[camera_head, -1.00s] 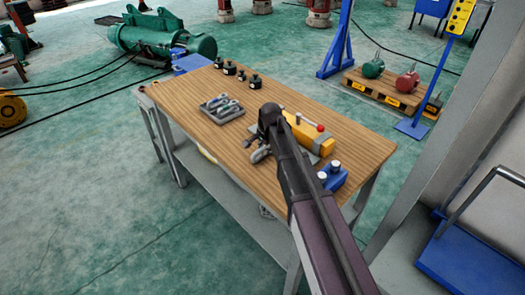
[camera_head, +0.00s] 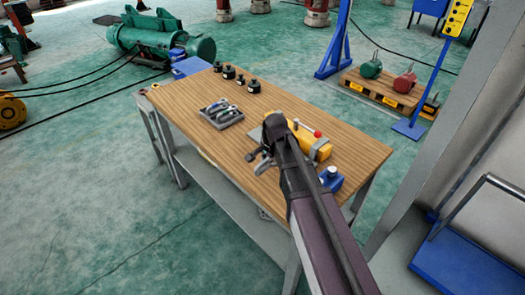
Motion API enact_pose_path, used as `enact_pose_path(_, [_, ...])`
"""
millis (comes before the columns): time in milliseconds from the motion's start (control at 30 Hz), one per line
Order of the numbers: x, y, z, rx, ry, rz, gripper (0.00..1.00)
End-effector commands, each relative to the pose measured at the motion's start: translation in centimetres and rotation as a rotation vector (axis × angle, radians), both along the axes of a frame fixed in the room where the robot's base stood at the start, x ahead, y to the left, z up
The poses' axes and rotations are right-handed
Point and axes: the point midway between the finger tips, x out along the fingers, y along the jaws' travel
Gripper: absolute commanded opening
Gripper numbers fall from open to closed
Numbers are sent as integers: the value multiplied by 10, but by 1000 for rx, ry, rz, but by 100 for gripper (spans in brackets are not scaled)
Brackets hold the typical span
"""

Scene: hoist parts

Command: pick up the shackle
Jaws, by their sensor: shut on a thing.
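My gripper (camera_head: 257,159) is over the middle of the wooden workbench (camera_head: 185,103), at the end of my dark arm reaching in from the lower right. It is shut on a small grey metal piece, which looks like the shackle (camera_head: 264,166). The piece shows just below the fingers and is partly hidden by them. How far it is above the bench top is hard to tell. A grey tray (camera_head: 210,122) with several grey metal parts in it lies to the left of and behind my gripper.
A yellow device (camera_head: 322,149) with a red knob lies just right of my gripper, partly hidden by my arm. Several small black weights (camera_head: 254,87) line the back left. The bench's left front is clear.

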Motion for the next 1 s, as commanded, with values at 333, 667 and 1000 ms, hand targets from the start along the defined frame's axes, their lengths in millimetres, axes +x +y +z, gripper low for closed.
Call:
enact_pose_path(333, [-64, -16, 7, 0, 0, 0, 0])
enact_pose_path(667, [-78, -20, 8, 0, 0, 0, 0])
enact_pose_path(1000, [-78, -20, 8, 0, 0, 0, 0])
